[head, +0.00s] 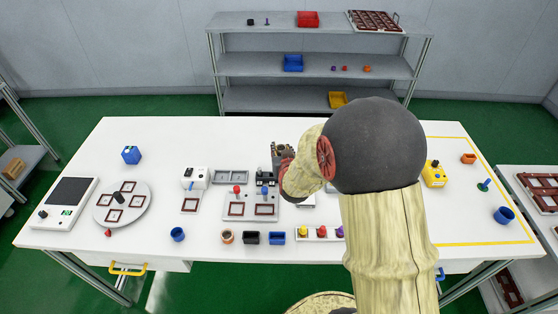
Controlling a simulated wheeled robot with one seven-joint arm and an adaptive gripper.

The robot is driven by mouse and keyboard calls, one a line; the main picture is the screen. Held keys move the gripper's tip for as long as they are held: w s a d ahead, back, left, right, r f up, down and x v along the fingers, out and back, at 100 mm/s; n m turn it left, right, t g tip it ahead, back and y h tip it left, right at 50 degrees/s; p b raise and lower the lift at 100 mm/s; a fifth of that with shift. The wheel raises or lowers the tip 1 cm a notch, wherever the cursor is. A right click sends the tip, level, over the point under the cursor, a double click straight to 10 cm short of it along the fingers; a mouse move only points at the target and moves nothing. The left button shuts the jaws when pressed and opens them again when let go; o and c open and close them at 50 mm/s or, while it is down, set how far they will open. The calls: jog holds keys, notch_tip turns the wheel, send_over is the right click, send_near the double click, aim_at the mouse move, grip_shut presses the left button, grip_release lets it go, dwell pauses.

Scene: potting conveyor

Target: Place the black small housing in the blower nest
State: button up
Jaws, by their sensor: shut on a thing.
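My gripper (281,156) is over the middle of the white table, left of my forearm. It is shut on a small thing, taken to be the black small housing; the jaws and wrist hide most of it. A grey fixture plate (250,207) with a red knob, a small dark-and-blue unit (265,179) and two brown square nests lies just left of and below the gripper. A white unit (195,177) with a brown square nest (190,204) before it stands further left. I cannot tell which nest is the blower's. My arm hides part of a white station (306,200).
A round turntable (101,207) with square nests and a dark block is at left, beside a scale (70,190). A black bin (251,238), a blue bin (277,238) and a brown pot (227,237) line the front. A yellow unit (434,175) stands right.

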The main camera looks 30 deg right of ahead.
jog(key=w+f, duration=0.1)
jog(key=f, duration=0.1)
jog(key=w+d+f+b, duration=0.1)
jog(key=w+f, duration=0.1)
jog(key=w+d+f+b, duration=0.1)
jog(key=w+f, duration=0.1)
jog(key=shift+w+d+f, duration=0.15)
jog(key=shift+w+f, duration=0.1)
jog(key=shift+f+b, duration=0.75)
jog(key=shift+f, duration=0.75)
jog(key=shift+f, duration=0.15)
jog(key=o, duration=0.8)
